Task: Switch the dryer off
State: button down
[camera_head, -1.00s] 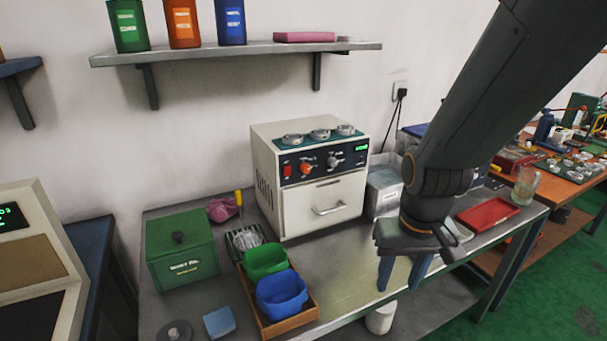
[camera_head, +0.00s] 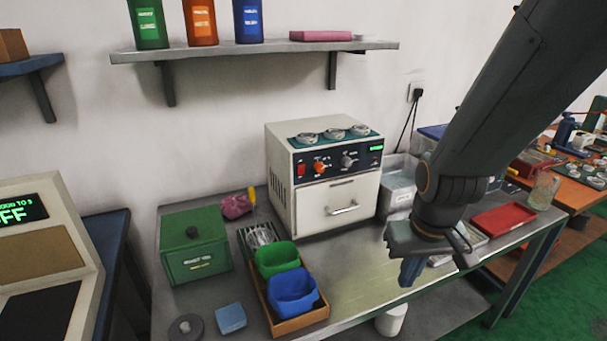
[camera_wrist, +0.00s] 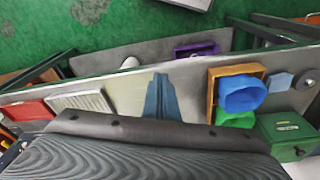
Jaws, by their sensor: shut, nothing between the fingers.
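The dryer is a white box-shaped oven (camera_head: 317,211) standing at the back of the metal table in the head view. Its dark front panel carries a red switch (camera_head: 301,169), an orange knob (camera_head: 320,167), a grey knob (camera_head: 347,161) and a lit green display (camera_head: 376,148). Several metal rings lie on its green top. The door with its bar handle (camera_head: 343,209) is closed. My gripper (camera_head: 406,281) is in front and to the right of the dryer, over the table's front part, apart from everything. Its blue fingers are together and empty; they also show in the wrist view (camera_wrist: 161,80).
A wooden tray (camera_head: 301,321) with green and blue bins stands before the dryer. A green lidded box (camera_head: 194,266) is at left, a red tray (camera_head: 503,218) at right. A shelf (camera_head: 260,52) hangs above. The table before the door is clear.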

jog(key=w+a+f+n+t+y, duration=0.1)
jog(key=w+a+n+t, duration=0.3)
jog(key=w+n, duration=0.3)
jog(key=w+a+f+n+t+y, duration=0.1)
jog(key=w+a+n+t, duration=0.3)
jog(key=w, duration=0.5)
jog(key=s+a+r+n+t+y, duration=0.1)
jog(key=a+r+n+t+y, duration=0.4)
jog(key=n, duration=0.5)
notch_tip(320, 180, up, 2)
jog(key=a+t, duration=0.2)
jog(key=shift+s+r+n+t+y+p, duration=0.15)
jog(key=shift+s+n+t+y+p, duration=0.15)
jog(key=shift+n+t+y, duration=0.1)
jog(key=shift+w, duration=0.1)
jog(key=b, duration=0.7)
send_near(301, 168)
jog(key=p+x, duration=0.1)
jog(key=x, duration=0.4)
jog(key=shift+w+a+r+p, duration=0.1)
jog(key=shift+w+a+p, duration=0.1)
jog(key=shift+p, duration=0.1)
jog(key=shift+w+a, duration=0.15)
jog(key=shift+w, duration=0.2)
